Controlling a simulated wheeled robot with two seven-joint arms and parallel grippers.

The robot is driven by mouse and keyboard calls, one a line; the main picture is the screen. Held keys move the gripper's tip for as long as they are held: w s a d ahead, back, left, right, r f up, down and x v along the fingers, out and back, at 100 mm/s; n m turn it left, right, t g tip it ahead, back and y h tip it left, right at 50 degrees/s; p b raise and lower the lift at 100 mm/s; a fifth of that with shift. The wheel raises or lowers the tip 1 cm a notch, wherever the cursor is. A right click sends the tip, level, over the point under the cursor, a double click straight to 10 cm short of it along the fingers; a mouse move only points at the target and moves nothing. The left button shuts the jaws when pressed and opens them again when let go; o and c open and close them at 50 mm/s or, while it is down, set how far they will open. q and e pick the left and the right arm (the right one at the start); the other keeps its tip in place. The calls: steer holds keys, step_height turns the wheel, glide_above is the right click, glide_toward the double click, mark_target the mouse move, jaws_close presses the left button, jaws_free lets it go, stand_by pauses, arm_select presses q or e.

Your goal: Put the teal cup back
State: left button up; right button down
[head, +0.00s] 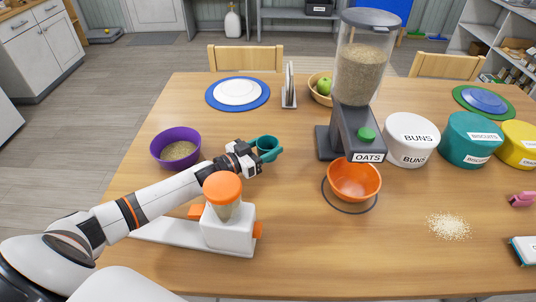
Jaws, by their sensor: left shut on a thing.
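The teal cup (267,149) is in the middle of the table in the head view, with its open top facing up and a small handle at its right. My left gripper (251,154) comes in from the left and is shut on the left side of the cup. The fingertips are partly hidden by the gripper body. I cannot tell whether the cup touches the table or hangs just above it. My right gripper is not in view.
An oats dispenser (360,85) stands behind an orange bowl (354,181). Canisters (411,140) line the right. Spilled oats (448,226) lie at front right.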

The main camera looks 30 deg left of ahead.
arm_select(q)
step_height(320, 180, down, 3)
steer(key=shift+r, duration=0.2)
steer(key=shift+f, duration=0.3)
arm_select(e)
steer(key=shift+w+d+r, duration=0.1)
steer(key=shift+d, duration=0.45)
arm_select(q)
steer(key=shift+f, duration=0.15)
steer(key=o, duration=1.1)
